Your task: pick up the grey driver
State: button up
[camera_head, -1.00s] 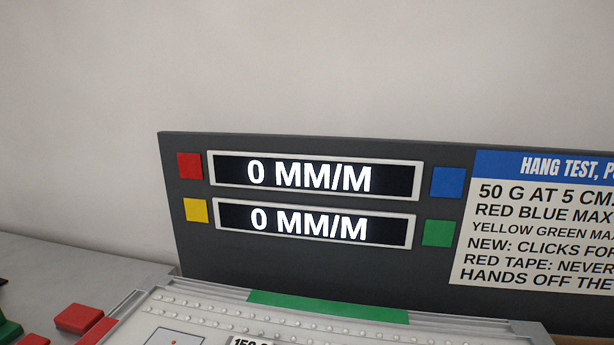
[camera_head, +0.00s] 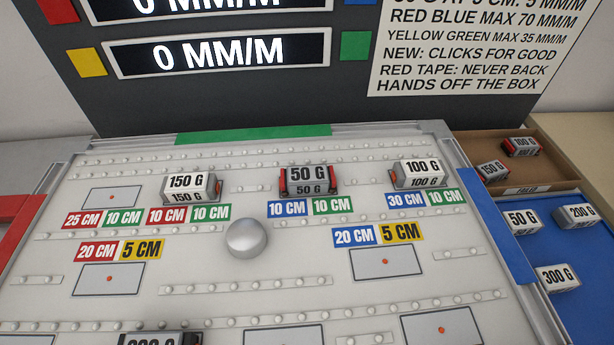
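I see nothing that I can make out as a grey driver in the camera_head view. My gripper is not in view. A pale grey board (camera_head: 215,262) fills the middle, with rows of small studs and several plates with red dots. A round silver knob or ball (camera_head: 247,238) stands at its centre. Weight blocks marked 150 G (camera_head: 190,188), 50 G (camera_head: 308,181) and 100 G (camera_head: 420,174) stand along its back part. Another block (camera_head: 160,339) is cut off by the bottom edge.
A dark panel (camera_head: 75,100) with displays reading 0 MM/M and a text sign (camera_head: 460,50) stands behind. At right are a brown tray (camera_head: 553,172) and a blue tray (camera_head: 590,315), both holding weight blocks. A red surface (camera_head: 15,245) lies at left.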

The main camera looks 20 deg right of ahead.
aim_at(294, 180)
jog(key=k+u, duration=0.1)
jog(key=k, duration=0.25)
jog(key=k+l+u, duration=0.4)
jog(key=u, duration=0.15)
jog(key=k, duration=0.1)
